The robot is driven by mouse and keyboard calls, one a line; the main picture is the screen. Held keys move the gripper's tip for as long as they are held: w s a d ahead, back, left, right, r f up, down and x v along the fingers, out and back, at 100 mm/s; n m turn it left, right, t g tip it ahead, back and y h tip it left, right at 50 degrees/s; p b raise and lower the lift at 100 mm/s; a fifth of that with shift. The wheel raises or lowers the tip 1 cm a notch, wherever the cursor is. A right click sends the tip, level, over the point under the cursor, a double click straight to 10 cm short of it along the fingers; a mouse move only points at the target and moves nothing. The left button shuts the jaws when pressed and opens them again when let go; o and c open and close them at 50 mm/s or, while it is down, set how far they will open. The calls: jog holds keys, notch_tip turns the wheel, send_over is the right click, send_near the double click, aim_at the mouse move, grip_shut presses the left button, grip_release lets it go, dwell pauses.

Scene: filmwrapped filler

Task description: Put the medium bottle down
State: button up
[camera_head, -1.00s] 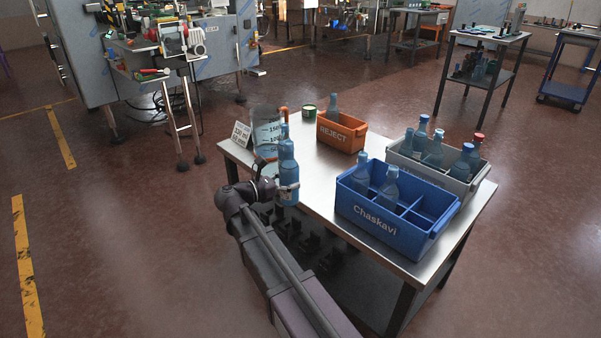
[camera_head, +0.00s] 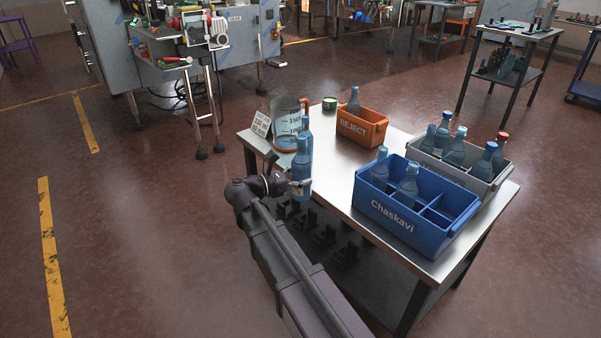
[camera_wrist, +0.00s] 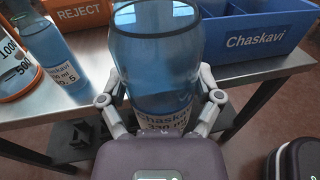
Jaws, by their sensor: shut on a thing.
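My gripper (camera_head: 300,186) is shut on a blue translucent bottle (camera_head: 299,165) at the table's near left edge. The wrist view shows the held bottle (camera_wrist: 160,75) large between both fingers, with a "Chaskavi 330 ml" label partly hidden by my gripper (camera_wrist: 160,112). It looks upright; whether its base touches anything is hidden. A second blue bottle (camera_wrist: 57,55) with a similar label stands on the metal table (camera_wrist: 90,98), left of the held one. In the head view that second bottle (camera_head: 306,124) shows partly behind the held one.
A measuring jug (camera_head: 285,120), a small sign (camera_head: 261,124) and a green tin (camera_head: 329,104) stand at the table's back left. An orange REJECT box (camera_head: 362,130), blue Chaskavi crate (camera_head: 400,215) and grey crate (camera_head: 470,177) hold bottles. Bare tabletop (camera_head: 335,170) lies between the jug and blue crate.

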jog(key=shift+r, duration=0.1)
notch_tip(320, 180, up, 34)
jog(key=p, duration=3.4)
jog(key=shift+s+f, duration=0.1)
jog(key=shift+f, duration=0.1)
